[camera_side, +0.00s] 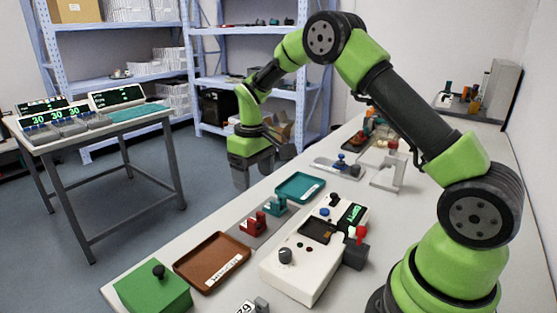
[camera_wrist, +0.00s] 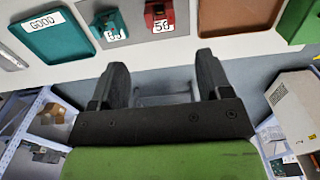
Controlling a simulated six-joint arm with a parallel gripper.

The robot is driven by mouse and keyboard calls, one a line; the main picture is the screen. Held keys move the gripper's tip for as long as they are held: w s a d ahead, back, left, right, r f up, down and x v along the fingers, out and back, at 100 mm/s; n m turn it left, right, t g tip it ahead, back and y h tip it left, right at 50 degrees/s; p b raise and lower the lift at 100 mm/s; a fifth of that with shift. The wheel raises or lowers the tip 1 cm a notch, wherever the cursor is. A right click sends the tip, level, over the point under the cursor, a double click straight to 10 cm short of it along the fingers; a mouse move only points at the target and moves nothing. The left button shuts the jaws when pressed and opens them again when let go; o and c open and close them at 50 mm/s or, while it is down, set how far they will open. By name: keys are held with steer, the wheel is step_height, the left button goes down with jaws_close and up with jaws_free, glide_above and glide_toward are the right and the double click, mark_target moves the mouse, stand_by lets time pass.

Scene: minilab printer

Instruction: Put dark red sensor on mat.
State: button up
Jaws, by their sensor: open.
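The dark red sensor (camera_side: 253,223) stands on a grey mat-like strip (camera_side: 232,236) near the table's front edge, beside a teal sensor (camera_side: 275,205). In the wrist view the dark red sensor (camera_wrist: 159,12) is at the top middle with a white number label, and the teal sensor (camera_wrist: 110,24) is just left of it. My gripper (camera_side: 240,182) hangs in the air beyond the table edge, apart from both sensors. In the wrist view its two fingers (camera_wrist: 163,72) are spread with nothing between them.
A brown labelled tray (camera_side: 212,262) and green box (camera_side: 152,291) lie nearer; a teal tray (camera_side: 300,187) lies farther along. A white device (camera_side: 300,265) with knobs stands behind the sensors. A plate with a blue-knobbed part (camera_side: 338,167) is farther back.

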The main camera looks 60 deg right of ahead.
steer(key=s+a+r+m+t+y, duration=0.15)
steer(key=s+a+r, duration=0.25)
steer(key=s+r, duration=0.4)
steer(key=s+a+r+m+t+h, duration=0.1)
steer(key=s+a+r+t, duration=0.2)
steer(key=s+r, duration=0.55)
steer(key=s+a+r+m+t+y, duration=0.1)
steer(key=s+a+t, duration=0.1)
steer(key=s, duration=0.5)
steer(key=shift+t, duration=0.35)
